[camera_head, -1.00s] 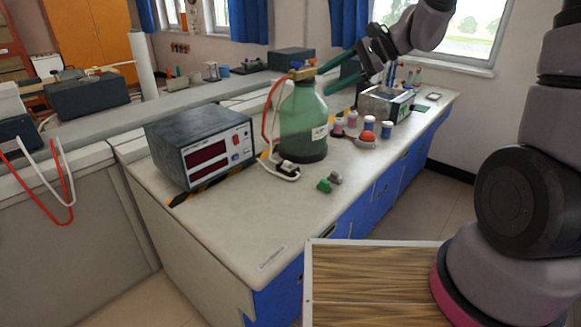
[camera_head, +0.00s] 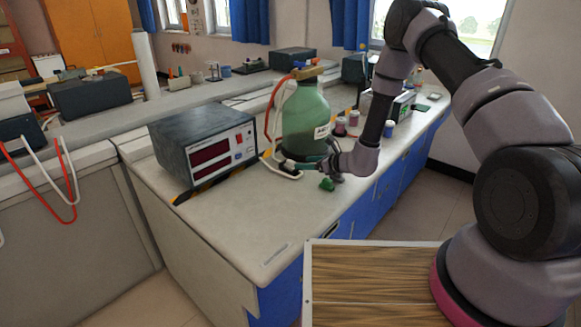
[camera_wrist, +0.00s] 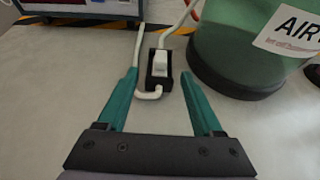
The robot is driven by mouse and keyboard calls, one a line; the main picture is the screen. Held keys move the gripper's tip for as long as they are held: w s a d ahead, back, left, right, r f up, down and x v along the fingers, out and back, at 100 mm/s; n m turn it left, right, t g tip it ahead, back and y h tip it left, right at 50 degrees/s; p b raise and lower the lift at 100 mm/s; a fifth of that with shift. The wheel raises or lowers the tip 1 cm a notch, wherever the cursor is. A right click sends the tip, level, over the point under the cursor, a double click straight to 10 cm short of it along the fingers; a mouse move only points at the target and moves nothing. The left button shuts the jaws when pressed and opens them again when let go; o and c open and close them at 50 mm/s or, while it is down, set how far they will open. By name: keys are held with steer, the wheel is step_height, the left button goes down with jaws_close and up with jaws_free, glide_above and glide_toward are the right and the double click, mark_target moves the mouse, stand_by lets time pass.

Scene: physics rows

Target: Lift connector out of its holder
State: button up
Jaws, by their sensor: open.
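The white connector (camera_wrist: 160,61) sits upright in a small black holder (camera_wrist: 149,80) on the bench, with a white cable looping beside it. In the head view the connector and holder are small, at the foot of the green bottle. My gripper (camera_wrist: 159,78) is open, with its two teal fingers pointing towards the holder, one on each side in the wrist view. The fingers look apart from the connector, and nothing is between them in their grip. In the head view my wrist is low over the bench, right of the holder, partly hiding the area.
A large green bottle (camera_head: 305,120) stands just behind the holder, close on the right in the wrist view. A meter box (camera_head: 203,147) stands to the left. A green block (camera_head: 326,184) lies near my wrist. The bench's front left (camera_head: 235,225) is clear.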

mark_target(294, 162)
steer(key=x, duration=0.8)
steer(key=shift+w, duration=0.2)
jaws_close()
